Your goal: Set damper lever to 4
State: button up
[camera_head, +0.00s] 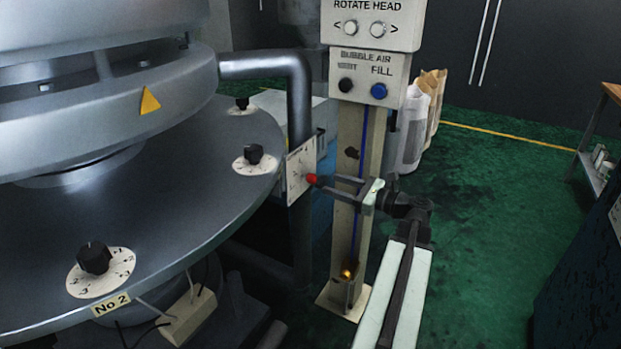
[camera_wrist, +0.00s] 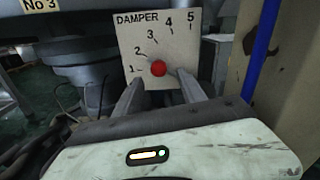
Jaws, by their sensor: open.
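The damper plate (camera_wrist: 182,60) is a pale panel marked DAMPER with a scale from 1 at lower left to 5 at upper right. The knob also shows in the head view (camera_head: 311,179). Which number the lever points to cannot be told. My gripper (camera_wrist: 159,78) is open, one finger on each side of the knob. Contact cannot be told.
A beige post (camera_head: 350,225) with button boxes (camera_head: 374,62) stands right behind my gripper. The round steel table (camera_head: 180,215) with black dials lies left. A grey pipe (camera_head: 300,100) runs down beside the plate. Green floor (camera_head: 480,230) is clear at right.

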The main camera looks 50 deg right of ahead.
aim_at(316, 181)
jog(key=x, duration=0.8)
jog(key=shift+a, duration=0.15)
jog(key=shift+s, duration=0.1)
grip_shut()
jog(key=shift+a+f, duration=0.1)
dwell(0.9)
